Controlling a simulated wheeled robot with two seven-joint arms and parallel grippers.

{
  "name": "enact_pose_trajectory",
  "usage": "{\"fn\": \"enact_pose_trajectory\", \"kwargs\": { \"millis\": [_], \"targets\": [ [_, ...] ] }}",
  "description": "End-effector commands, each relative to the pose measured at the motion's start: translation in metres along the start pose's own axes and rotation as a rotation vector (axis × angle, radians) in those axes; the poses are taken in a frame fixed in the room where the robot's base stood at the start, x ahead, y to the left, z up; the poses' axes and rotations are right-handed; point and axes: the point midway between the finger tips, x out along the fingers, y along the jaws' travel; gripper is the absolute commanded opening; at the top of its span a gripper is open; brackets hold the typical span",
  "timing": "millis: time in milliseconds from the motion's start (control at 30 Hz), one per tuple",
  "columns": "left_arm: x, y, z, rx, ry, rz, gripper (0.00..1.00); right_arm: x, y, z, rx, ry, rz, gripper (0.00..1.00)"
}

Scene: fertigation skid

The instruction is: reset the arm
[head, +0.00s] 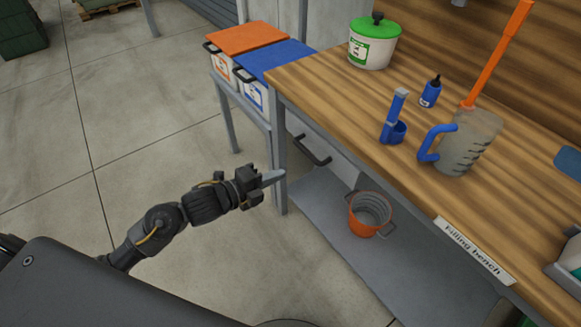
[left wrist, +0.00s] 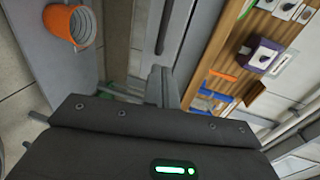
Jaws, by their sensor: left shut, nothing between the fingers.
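My left gripper (head: 271,177) is in the head view, in front of the near left leg of the wooden filling bench (head: 330,92). Its fingers are shut and hold nothing, and it is lower than the bench top. In the left wrist view the shut fingers (left wrist: 161,82) show at the middle, with the orange bucket (left wrist: 68,24) on the lower shelf at the upper left. My right gripper is not in view.
On the bench stand a green-lidded tub (head: 373,45), a small blue bottle (head: 430,93), a blue scoop (head: 393,122) and a measuring jug (head: 466,143) with an orange stick. Orange-lidded (head: 245,38) and blue-lidded (head: 276,60) bins stand beside it.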

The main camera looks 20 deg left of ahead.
Motion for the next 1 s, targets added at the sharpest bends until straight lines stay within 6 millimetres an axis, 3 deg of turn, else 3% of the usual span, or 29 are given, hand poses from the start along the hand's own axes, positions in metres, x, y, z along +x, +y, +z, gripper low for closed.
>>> {"fn": "enact_pose_trajectory", "kwargs": {
  "millis": [100, 300, 733, 867, 967, 1000],
  "targets": [
    [-0.021, 0.002, 0.000, 0.001, 0.000, 0.005, 0.00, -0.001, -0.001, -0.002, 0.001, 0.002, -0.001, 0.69],
    [-0.037, 0.001, 0.000, 0.000, 0.001, 0.002, 0.00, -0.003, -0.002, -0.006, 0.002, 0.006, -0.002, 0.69],
    [-0.037, 0.004, 0.003, -0.018, -0.007, 0.010, 0.00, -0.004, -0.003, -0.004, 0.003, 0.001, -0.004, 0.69],
    [-0.029, 0.038, 0.026, -0.154, -0.075, 0.066, 0.00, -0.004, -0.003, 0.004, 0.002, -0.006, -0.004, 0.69],
    [-0.025, 0.095, 0.053, -0.357, -0.181, 0.146, 0.00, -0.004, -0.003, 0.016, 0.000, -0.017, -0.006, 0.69],
    [-0.026, 0.124, 0.062, -0.454, -0.234, 0.181, 0.00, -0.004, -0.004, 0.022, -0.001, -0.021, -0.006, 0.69]
  ]
}}
